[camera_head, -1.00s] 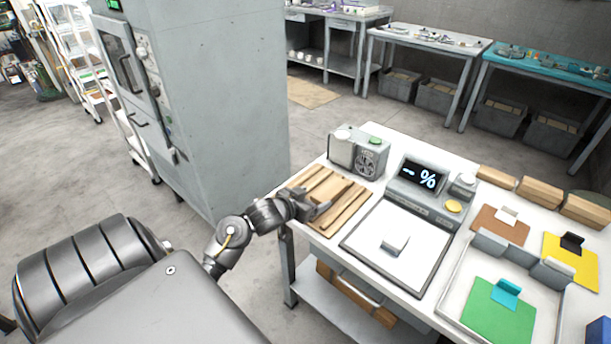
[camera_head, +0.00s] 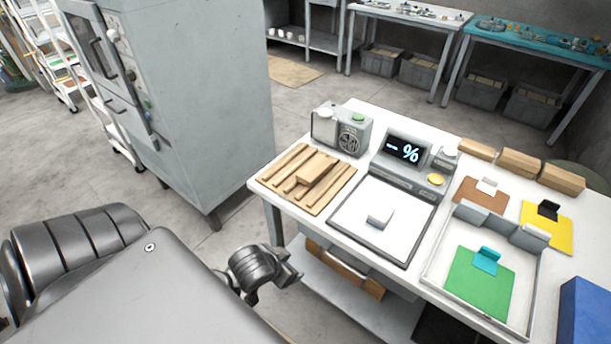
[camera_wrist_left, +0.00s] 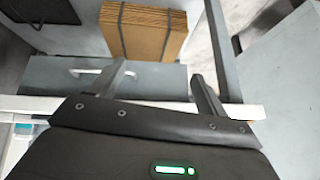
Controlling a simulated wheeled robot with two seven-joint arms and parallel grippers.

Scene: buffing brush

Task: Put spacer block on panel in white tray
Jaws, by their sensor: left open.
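The white tray (camera_head: 523,270) stands at the right of the table with a green panel (camera_head: 478,288) in it. A small teal angled piece (camera_head: 487,260) sits on that panel. A light wooden block (camera_head: 316,166) lies on a slatted wooden board (camera_head: 275,172) at the table's left end. Which piece is the spacer block I cannot tell for sure. My left gripper (camera_head: 290,275) is below and in front of the table's left edge, away from these things. In the wrist view its two fingers (camera_wrist_left: 162,86) are apart with nothing between them. My right gripper is out of view.
A grey scale-like device (camera_head: 400,172) with a white plate (camera_head: 385,240) stands mid-table. A brown panel (camera_head: 480,198), a yellow panel (camera_head: 560,230), wooden blocks (camera_head: 520,162) and a blue box (camera_head: 585,310) lie right. A brown stack (camera_wrist_left: 143,30) shows below the table edge.

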